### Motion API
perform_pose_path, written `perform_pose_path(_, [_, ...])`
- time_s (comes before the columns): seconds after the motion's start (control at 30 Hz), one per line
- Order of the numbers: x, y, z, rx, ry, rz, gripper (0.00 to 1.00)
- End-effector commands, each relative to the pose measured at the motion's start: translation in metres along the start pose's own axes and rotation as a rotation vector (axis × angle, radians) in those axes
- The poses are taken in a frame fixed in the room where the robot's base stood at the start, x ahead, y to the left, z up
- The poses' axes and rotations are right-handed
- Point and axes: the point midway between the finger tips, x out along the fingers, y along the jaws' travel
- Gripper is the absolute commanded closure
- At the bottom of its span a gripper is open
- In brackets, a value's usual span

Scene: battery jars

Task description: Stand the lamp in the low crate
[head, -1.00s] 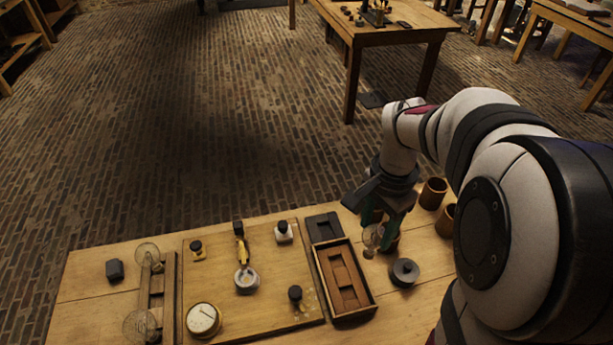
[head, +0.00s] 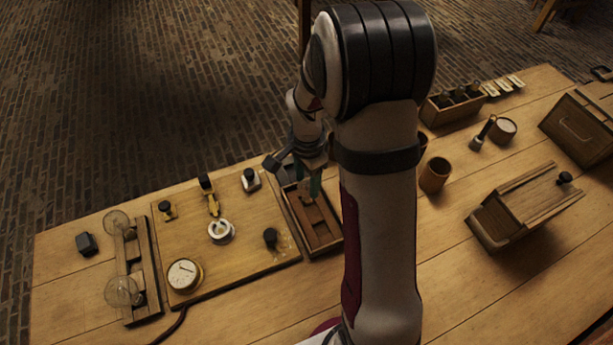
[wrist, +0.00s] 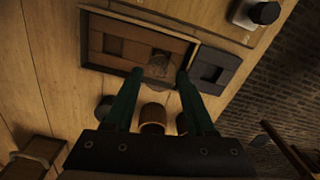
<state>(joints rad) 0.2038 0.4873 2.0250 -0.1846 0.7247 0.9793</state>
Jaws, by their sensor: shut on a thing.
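The low crate (head: 325,250) is a shallow wooden box with inner partitions, right of the large board in the head view. It also shows in the wrist view (wrist: 106,67). My gripper (head: 306,186) is over the crate's far part, its green fingers pointing down. In the wrist view my gripper (wrist: 158,76) is shut on the lamp (wrist: 160,66), a clear glass bulb between the fingertips. The lamp appears over the end of the crate nearest a dark tray. Its lower end is hidden, and I cannot tell whether it touches the crate. In the head view the lamp is hard to make out.
The dark tray (wrist: 214,68) adjoins the crate's end. A brown cup (head: 435,175) and a tilted wooden box (head: 525,205) stand right of my arm. Bare table lies at the front.

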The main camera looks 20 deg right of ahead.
Motion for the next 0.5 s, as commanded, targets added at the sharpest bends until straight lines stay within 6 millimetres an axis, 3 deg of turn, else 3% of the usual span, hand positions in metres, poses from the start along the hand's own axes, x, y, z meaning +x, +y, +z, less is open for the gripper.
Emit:
perform_pose_path(0.23, [0.0026,0.0002,-0.0001,0.0,0.0,0.0,1.0])
perform_pose_path(0.27, [0.0026,0.0001,-0.0002,0.0,0.0,0.0,0.41])
perform_pose_path(0.4, [0.0023,0.0002,-0.0002,0.0,0.0,0.0,0.16])
perform_pose_path(0.5, [0.0022,0.0002,-0.0002,0.0,0.0,0.0,0.15])
